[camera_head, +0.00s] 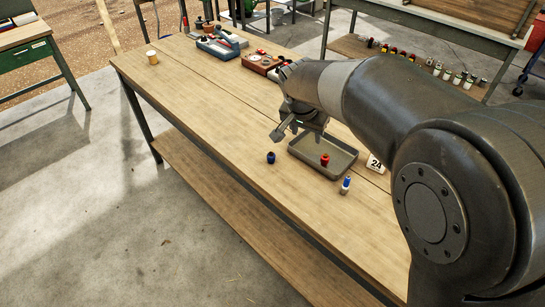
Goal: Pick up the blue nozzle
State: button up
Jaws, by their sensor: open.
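The blue nozzle (271,157) looks like the small dark blue piece standing on the wooden workbench (215,115), left of the grey tray (345,167). A red piece of similar shape (325,160) is inside the tray. My gripper (287,130) is above the bench, up and slightly right of the blue nozzle in the picture. It is open, and no object shows between its fingers. Its far side is partly hidden by my own wrist. The gap in depth between gripper and nozzle is hard to judge.
A small blue-topped piece with a pale base (346,186) stands near the tray's front right corner. A white card marked 24 (375,164) is right of the tray. The bench's left part is clear.

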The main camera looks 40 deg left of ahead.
send_near(271, 153)
jog(key=shift+n, duration=0.3)
jog(key=x, duration=0.5)
jog(key=shift+s+f, duration=0.15)
jog(key=shift+s, duration=0.25)
jog(key=x, duration=0.5)
jog(key=shift+w+f, duration=0.15)
jog(key=shift+w, duration=0.35)
jog(key=shift+c, duration=0.2)
jog(key=c, duration=1)
